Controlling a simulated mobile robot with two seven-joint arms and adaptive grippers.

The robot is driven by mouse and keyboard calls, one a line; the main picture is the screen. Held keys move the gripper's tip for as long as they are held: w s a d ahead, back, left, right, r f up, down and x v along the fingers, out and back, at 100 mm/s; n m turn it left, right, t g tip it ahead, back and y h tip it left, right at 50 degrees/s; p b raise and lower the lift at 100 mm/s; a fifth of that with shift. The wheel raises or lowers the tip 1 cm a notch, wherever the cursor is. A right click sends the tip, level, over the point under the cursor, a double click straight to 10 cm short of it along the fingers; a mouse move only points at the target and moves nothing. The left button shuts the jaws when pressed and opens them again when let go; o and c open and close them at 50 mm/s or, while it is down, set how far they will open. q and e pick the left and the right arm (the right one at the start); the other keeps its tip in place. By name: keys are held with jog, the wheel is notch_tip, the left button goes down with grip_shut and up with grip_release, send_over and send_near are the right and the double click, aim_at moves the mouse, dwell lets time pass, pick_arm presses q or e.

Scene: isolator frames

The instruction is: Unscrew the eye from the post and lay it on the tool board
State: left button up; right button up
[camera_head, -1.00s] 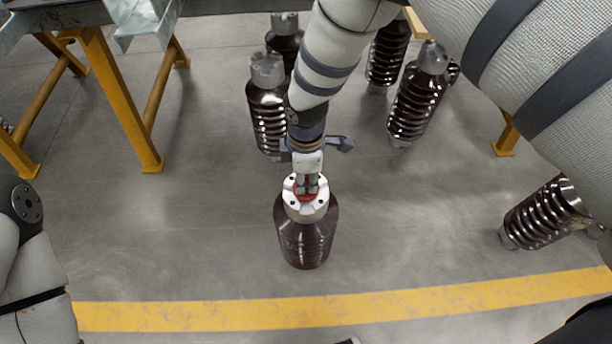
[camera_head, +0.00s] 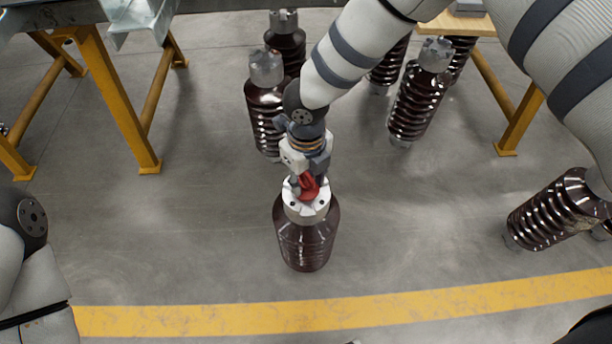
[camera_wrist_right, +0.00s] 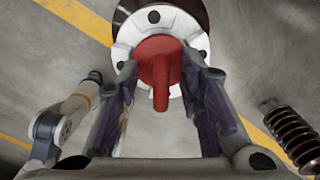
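The red eye (camera_head: 309,188) stands upright on the white metal cap (camera_head: 306,211) of a dark brown insulator post (camera_head: 305,248), which stands on the floor at the middle. My right gripper (camera_head: 304,174) is right above the cap, tilted, with its fingers around the eye. In the right wrist view the eye (camera_wrist_right: 160,82) shows edge-on between the two spread fingers (camera_wrist_right: 159,68), with a gap on each side of its ring. My left arm shows at the lower left edge, but its gripper is out of view. No tool board can be made out for certain.
Several ribbed brown insulators (camera_head: 416,96) stand behind the post, and another (camera_head: 553,212) leans in the picture at the right. A wooden-topped table (camera_head: 462,24) with yellow legs is at the back right. A yellow-legged steel stand (camera_head: 112,95) is at the left. The floor around the post is clear.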

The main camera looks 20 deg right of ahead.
notch_tip(320, 180, up, 12)
jog(key=shift+r, duration=0.1)
jog(key=s+a+f+m+g+y+p, duration=0.1)
jog(key=s+f+m+g+y+p, duration=0.2)
jog(key=s+m, duration=0.85)
jog(key=s+f+m+p, duration=0.3)
jog(key=s+f+m, duration=0.2)
jog(key=s+m, duration=0.6)
jog(key=s+d+r+m+h+p, duration=0.2)
jog(key=s+d+m, duration=0.9)
jog(key=m, duration=0.7)
jog(key=s+h+p, duration=0.1)
jog(key=s, duration=0.2)
jog(key=shift+s+t, duration=0.3)
jog(key=shift+s, duration=0.1)
pick_arm(q)
jog(key=w+r+t, duration=0.3)
jog(key=w+r, duration=0.5)
jog(key=r, duration=0.1)
jog(key=shift+w+r, duration=0.2)
jog(key=shift+r, duration=0.15)
pick_arm(e)
jog(key=shift+a, duration=0.1)
jog(key=shift+c, duration=1.4)
